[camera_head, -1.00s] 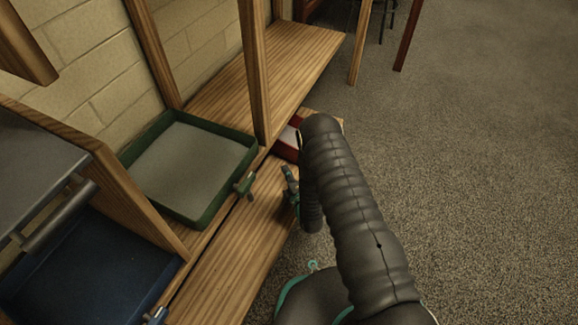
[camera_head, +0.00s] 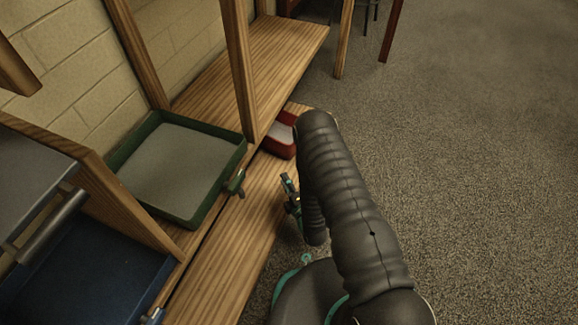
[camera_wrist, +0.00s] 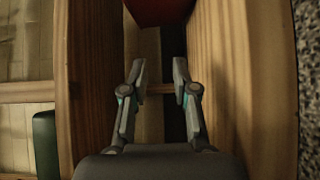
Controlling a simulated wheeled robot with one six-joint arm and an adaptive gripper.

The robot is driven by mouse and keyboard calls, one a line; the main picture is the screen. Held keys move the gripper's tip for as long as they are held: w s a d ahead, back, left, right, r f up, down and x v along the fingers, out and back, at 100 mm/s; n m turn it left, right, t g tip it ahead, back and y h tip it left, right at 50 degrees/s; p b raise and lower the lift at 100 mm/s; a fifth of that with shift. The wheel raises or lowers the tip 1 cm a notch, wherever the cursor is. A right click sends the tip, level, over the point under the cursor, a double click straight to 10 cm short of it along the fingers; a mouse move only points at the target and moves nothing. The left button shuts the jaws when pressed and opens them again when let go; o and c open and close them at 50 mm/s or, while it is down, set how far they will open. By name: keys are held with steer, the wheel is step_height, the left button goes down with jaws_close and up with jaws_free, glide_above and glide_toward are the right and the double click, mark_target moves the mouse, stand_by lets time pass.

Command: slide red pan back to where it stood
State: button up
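The red pan (camera_head: 281,143) sits at the lower shelf's far part, just beyond a wooden post. It has a pale grey inside, and my arm hides part of its right side. In the wrist view a red face of the pan (camera_wrist: 158,10) shows at the top edge, ahead of my fingertips and apart from them. My gripper (camera_wrist: 159,70) is open, with nothing between its fingers. In the head view my gripper (camera_head: 291,188) is near the shelf's front edge, on the near side of the red pan.
A dark blue tray (camera_head: 130,290) is at lower left. Wooden posts (camera_head: 240,75) rise along the shelf. Open floor (camera_head: 460,150) lies to the right.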

steer(key=w+d+r+m+g+h, duration=0.1)
steer(key=w+r+m, duration=0.1)
steer(key=w+r, duration=0.5)
steer(key=w+d+r+m+g+h, duration=0.1)
steer(key=w+r+m+h, duration=0.2)
steer(key=r, duration=0.6)
steer(key=s+d+r+m+g+h, duration=0.1)
steer(key=s+d+r+m, duration=0.15)
steer(key=r, duration=0.45)
steer(key=s+d+r+m+g, duration=0.1)
steer(key=d+r+m, duration=0.25)
steer(key=r, duration=0.45)
steer(key=s+d+r+m+g+h, duration=0.1)
steer(key=s+d+r+m+g, duration=0.15)
steer(key=r, duration=0.45)
steer(key=s+d+r+m+g, duration=0.1)
steer(key=s+d+r+m, duration=0.1)
steer(key=s, duration=0.8)
steer(key=s+d+r+m+g+h, duration=0.1)
steer(key=s+r+m, duration=0.3)
steer(key=s, duration=0.7)
steer(key=s+d+r+m+g, duration=0.2)
steer(key=s+r, duration=0.3)
steer(key=s, duration=0.5)
steer(key=shift+s+d+r+m+h, duration=0.15)
steer(key=shift+d+m+h, duration=0.25)
steer(key=shift+d+m, duration=0.4)
